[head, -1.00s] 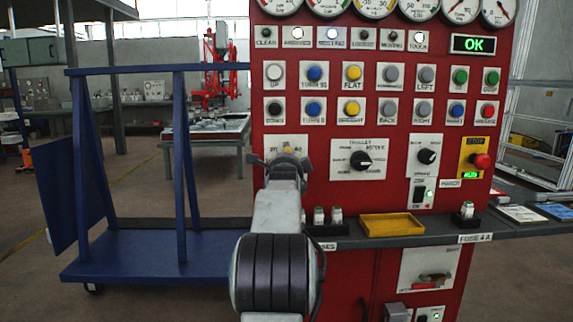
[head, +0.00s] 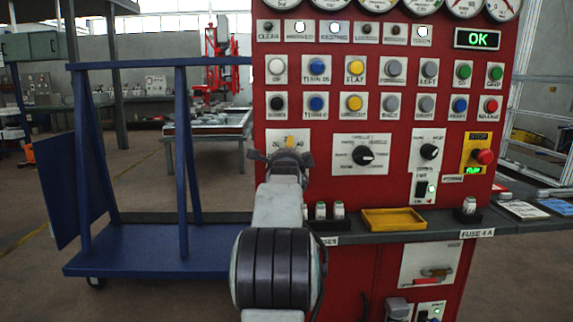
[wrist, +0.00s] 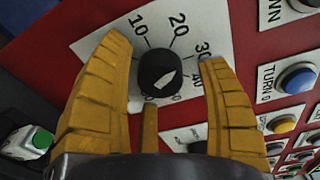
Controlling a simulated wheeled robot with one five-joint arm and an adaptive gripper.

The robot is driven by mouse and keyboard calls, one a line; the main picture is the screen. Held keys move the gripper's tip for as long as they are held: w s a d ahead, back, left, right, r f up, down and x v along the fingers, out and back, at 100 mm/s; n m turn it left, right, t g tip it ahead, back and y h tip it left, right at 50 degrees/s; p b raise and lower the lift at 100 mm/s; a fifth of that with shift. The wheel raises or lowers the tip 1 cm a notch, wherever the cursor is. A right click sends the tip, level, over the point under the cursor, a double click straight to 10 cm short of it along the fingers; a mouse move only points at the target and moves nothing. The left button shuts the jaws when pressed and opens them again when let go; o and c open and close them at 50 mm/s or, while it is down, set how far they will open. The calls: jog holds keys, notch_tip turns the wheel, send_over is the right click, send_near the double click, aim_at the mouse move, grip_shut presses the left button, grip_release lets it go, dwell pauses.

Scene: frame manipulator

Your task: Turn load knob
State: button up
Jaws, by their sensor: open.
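The load knob (wrist: 158,73) is a round black knob with a white pointer mark. It sits on a white plate (wrist: 108,50) with numbers from 10 to 40. The mark lies slanted, with one end toward the upper right, near the 30 side. My gripper (wrist: 164,50) is open, with yellow fingers to the left and right of the knob and a third below it. Gaps show between the side fingers and the knob; I cannot tell whether the lower finger touches it. In the head view, my gripper (head: 285,158) hides the knob; the plate's upper edge (head: 273,136) shows.
The red panel (head: 330,230) carries rows of buttons. A second black knob (head: 362,155) is to the right. A yellow tray (head: 393,219) stands on the grey ledge (head: 370,235) below. A blue cart (head: 150,262) stands left of the panel.

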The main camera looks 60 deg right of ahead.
jog(key=v, duration=1.1)
jog(key=shift+a, duration=0.15)
jog(key=shift+r, duration=0.1)
